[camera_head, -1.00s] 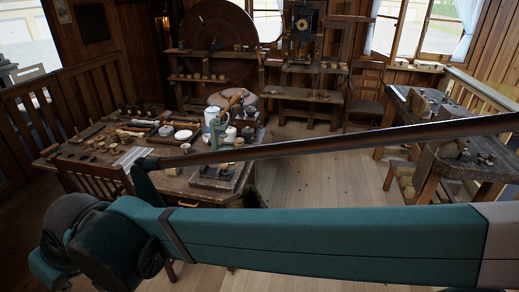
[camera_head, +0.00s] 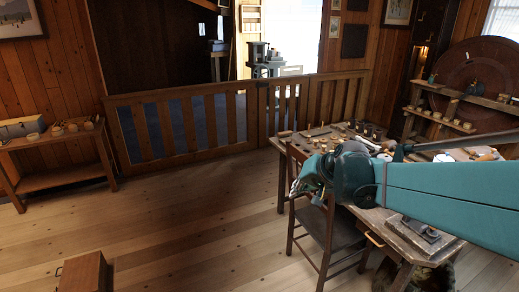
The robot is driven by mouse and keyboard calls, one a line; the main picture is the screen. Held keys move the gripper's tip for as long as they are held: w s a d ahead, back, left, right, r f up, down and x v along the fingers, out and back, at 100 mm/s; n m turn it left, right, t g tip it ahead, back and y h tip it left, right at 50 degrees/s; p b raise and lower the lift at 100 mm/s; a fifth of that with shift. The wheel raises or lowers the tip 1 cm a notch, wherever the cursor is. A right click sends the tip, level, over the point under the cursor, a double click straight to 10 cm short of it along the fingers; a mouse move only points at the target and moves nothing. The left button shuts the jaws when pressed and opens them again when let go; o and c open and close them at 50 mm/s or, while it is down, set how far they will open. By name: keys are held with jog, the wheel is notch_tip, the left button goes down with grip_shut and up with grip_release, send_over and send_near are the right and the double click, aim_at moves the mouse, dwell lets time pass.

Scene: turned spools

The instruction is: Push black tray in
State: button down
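I cannot pick out a black tray in this view. A wooden workbench (camera_head: 447,249) stands at the right, with a pale drawer front and small knob (camera_head: 375,240) under its top. My teal arm comes in from the right edge and passes over the bench. It ends in a dark rounded joint in front of the bench's left part. The arm hides much of the bench top.
A dark chair (camera_head: 330,235) stands against the bench's near left side. A wooden railing (camera_head: 185,125) runs behind. A low side table (camera_head: 62,180) is at the left and a wooden box (camera_head: 82,273) at the lower left. The floor (camera_head: 190,225) between them is clear.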

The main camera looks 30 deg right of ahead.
jog(key=w+d+f+m+t, duration=0.1)
jog(key=w+d+m, duration=0.15)
jog(key=d, duration=1.05)
jog(key=s+d+f+m+t+h, duration=0.15)
jog(key=s+d, duration=0.25)
jog(key=d, duration=0.8)
jog(key=s+d+f+m+h, duration=0.1)
jog(key=s+d+f+m, duration=0.2)
jog(key=d, duration=0.9)
jog(key=s+d+f+m+t+h, duration=0.1)
jog(key=s+d+f+m, duration=0.2)
jog(key=d, duration=0.9)
jog(key=s+d+f+m+t+h+p, duration=0.1)
jog(key=s+d+f, duration=0.2)
jog(key=s+d, duration=0.55)
jog(key=s+d+f+m+t+h, duration=0.1)
jog(key=s+d+f+h, duration=0.15)
jog(key=s+d, duration=0.6)
jog(key=s+d+f+m+h, duration=0.1)
jog(key=s+d+f, duration=0.2)
jog(key=s, duration=0.5)
jog(key=s+d+f+m+h, duration=0.1)
jog(key=s+d+f, duration=0.2)
jog(key=s, duration=0.5)
jog(key=s+d+f+m+h, duration=0.1)
jog(key=s+d+f+m, duration=0.1)
jog(key=s, duration=0.6)
jog(key=shift+s+d+f, duration=0.25)
jog(key=shift+d+f, duration=0.2)
jog(key=shift+f, duration=0.1)
